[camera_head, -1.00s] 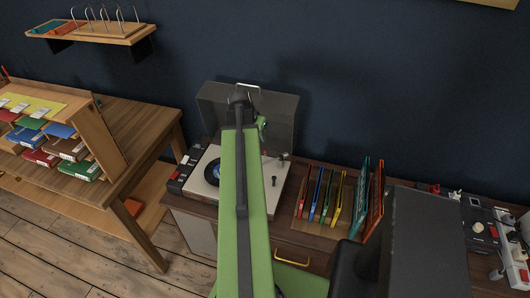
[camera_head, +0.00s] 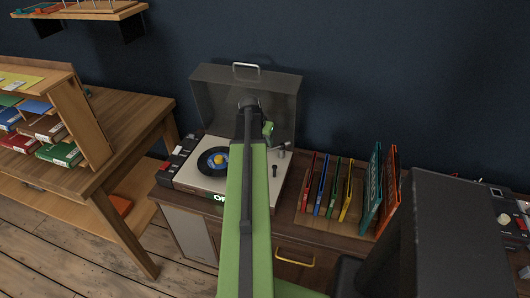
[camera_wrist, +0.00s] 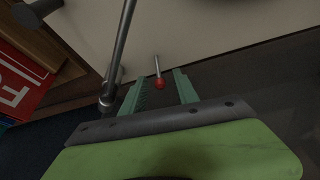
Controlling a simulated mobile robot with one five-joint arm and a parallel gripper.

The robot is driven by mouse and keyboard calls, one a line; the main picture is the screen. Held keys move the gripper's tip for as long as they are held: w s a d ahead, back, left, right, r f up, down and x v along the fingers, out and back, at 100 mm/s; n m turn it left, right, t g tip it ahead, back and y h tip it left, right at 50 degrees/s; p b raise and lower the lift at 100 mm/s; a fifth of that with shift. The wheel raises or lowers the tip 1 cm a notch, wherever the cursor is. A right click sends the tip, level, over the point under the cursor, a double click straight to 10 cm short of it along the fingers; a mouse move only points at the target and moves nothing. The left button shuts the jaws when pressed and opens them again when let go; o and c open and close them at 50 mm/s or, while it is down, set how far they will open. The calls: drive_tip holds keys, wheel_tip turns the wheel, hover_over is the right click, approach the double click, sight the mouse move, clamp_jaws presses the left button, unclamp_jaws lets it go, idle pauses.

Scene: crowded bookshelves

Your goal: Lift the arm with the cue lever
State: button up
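The turntable (camera_head: 196,177) has a pale deck, a black record (camera_head: 204,160) with a blue and yellow centre, and a raised smoky lid (camera_head: 210,96). My arm hides part of its right side. In the wrist view, the cue lever (camera_wrist: 157,67) is a thin metal stem with a red tip. The metal tonearm rod (camera_wrist: 123,37) runs beside it on the left. My gripper (camera_wrist: 161,83) is open, with its two green fingers on either side of the red tip. I cannot tell whether either finger touches the lever. In the head view, my gripper is mostly hidden behind my arm.
Several upright records (camera_head: 345,193) stand right of the turntable on the wooden cabinet (camera_head: 300,237). A large dark box-like shape (camera_head: 460,230) fills the right foreground. A wooden desk (camera_head: 120,125) with books is at left. A dark wall stands close behind the lid.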

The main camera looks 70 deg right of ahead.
drive_tip(key=shift+d+f, duration=0.2)
drive_tip(key=shift+f, duration=0.45)
drive_tip(key=shift+s+r, duration=0.1)
drive_tip(key=shift+r, duration=0.05)
clamp_jaws()
